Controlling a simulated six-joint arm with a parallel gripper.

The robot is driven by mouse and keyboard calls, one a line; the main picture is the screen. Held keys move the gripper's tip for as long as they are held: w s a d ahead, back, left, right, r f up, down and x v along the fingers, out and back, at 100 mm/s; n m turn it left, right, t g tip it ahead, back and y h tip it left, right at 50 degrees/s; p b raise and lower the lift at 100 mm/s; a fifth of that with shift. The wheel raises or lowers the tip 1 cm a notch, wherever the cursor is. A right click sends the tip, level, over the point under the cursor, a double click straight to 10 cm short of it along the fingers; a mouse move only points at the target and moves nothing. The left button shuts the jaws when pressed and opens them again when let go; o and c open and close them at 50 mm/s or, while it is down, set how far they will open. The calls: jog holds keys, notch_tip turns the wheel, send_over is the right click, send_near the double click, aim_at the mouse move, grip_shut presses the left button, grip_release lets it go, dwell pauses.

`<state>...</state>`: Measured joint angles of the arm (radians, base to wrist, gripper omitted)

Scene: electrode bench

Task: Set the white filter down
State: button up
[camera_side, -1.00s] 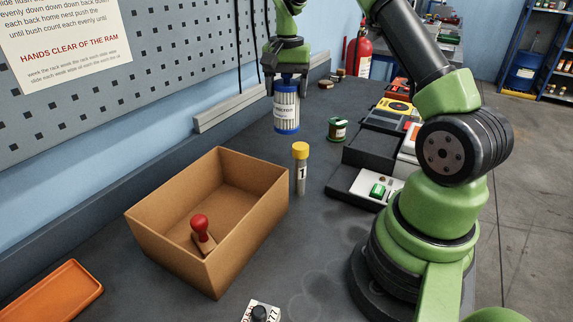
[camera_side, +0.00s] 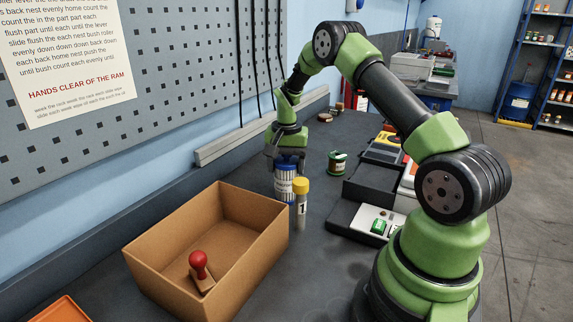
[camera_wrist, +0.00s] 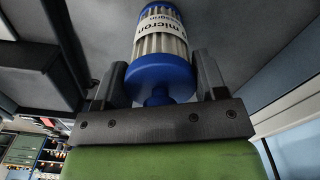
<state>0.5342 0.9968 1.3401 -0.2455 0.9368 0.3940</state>
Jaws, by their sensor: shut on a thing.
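The white filter (camera_side: 284,181), a pleated cylinder with blue end caps, is upright below my gripper (camera_side: 286,163) in the side view. It is low over the bench, between the cardboard box and the yellow-capped tube. I cannot tell whether its base touches the bench. In the wrist view the filter (camera_wrist: 160,42) shows its printed label, and the fingers of my gripper (camera_wrist: 158,88) are shut on the narrow blue neck at its capped end.
The cardboard box (camera_side: 160,248), with a red-handled stamp (camera_side: 200,270) inside, stands front left. The yellow-capped tube (camera_side: 301,204) stands close by the filter. A green spool (camera_side: 337,163) and black trays (camera_side: 372,185) lie to the right. An orange tray (camera_side: 62,311) is front left.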

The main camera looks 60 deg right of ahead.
jog(key=shift+f, duration=0.1)
jog(key=o, duration=1.1)
notch_tip(320, 180, up, 12)
jog(key=s+a+r+n+t, duration=0.2)
jog(key=s+a+r+n, duration=0.1)
jog(key=s+a+r, duration=0.4)
jog(key=s+a+r+n+t, duration=0.25)
jog(key=a+r, duration=0.35)
jog(key=a, duration=0.4)
jog(key=s+a+f+n+t+y, duration=0.1)
jog(key=s+a+n, duration=0.3)
jog(key=s, duration=0.6)
jog(key=shift+a+f+t+y, duration=0.4)
jog(key=shift+a+t+y, duration=0.1)
jog(key=shift+a+t, duration=0.4)
